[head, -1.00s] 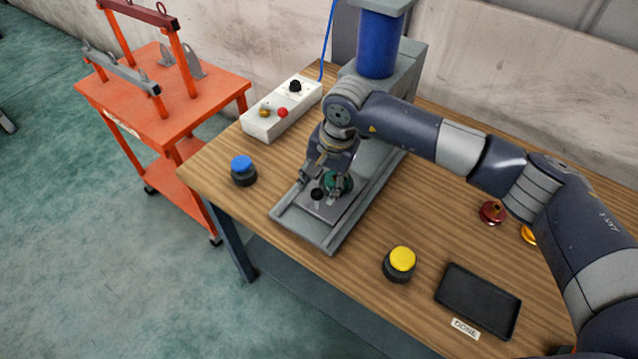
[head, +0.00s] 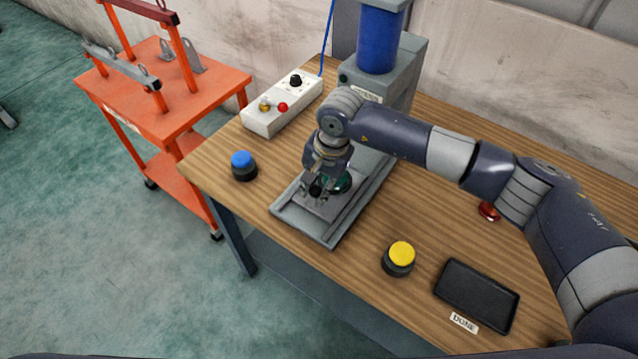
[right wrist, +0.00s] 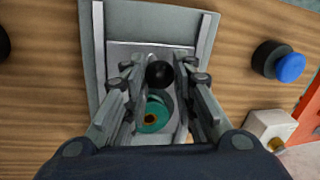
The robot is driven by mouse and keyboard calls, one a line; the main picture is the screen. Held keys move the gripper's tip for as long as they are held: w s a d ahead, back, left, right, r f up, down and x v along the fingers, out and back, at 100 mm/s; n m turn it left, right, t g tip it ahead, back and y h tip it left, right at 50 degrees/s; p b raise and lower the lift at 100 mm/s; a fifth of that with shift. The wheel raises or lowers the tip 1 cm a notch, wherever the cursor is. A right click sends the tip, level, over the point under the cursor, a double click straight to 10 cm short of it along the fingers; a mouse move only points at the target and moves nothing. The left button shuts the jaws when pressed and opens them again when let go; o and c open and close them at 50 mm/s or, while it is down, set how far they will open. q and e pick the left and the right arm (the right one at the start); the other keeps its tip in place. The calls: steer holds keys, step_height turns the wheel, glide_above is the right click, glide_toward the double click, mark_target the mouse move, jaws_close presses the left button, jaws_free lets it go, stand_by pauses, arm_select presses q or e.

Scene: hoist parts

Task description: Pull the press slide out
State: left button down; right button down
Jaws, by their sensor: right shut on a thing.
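The press slide (head: 326,208) is a grey plate lying between the rails of the press base (head: 329,239), at the front of the press. A black knob (right wrist: 160,74) stands on the slide's front part. My right gripper (head: 316,191) points down over the slide and is shut on the knob, with one finger on each side of it in the right wrist view. A teal round part with a brass-coloured centre (right wrist: 153,117) sits on the slide behind the knob, partly hidden by the fingers. My left gripper is not in view.
A blue-topped button (head: 243,166) stands left of the base and a yellow-topped button (head: 399,257) right of it. A white control box (head: 282,105), a black tray (head: 477,294) and a red part (head: 489,211) are on the table. An orange cart (head: 165,95) stands left.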

steer(key=shift+s+a+f+b, duration=0.1)
steer(key=shift+s+a+b, duration=0.1)
steer(key=shift+s+a, duration=0.35)
steer(key=shift+s+a+b, duration=0.2)
steer(key=shift+s+a, duration=0.1)
steer(key=shift+s, duration=0.3)
steer(key=shift+s+a, duration=0.2)
steer(key=shift+s, duration=0.1)
steer(key=c, duration=1.3)
jaws_free()
steer(key=shift+w+d, duration=0.1)
step_height(320, 180, up, 12)
steer(key=s+d, duration=0.1)
steer(key=d, duration=0.1)
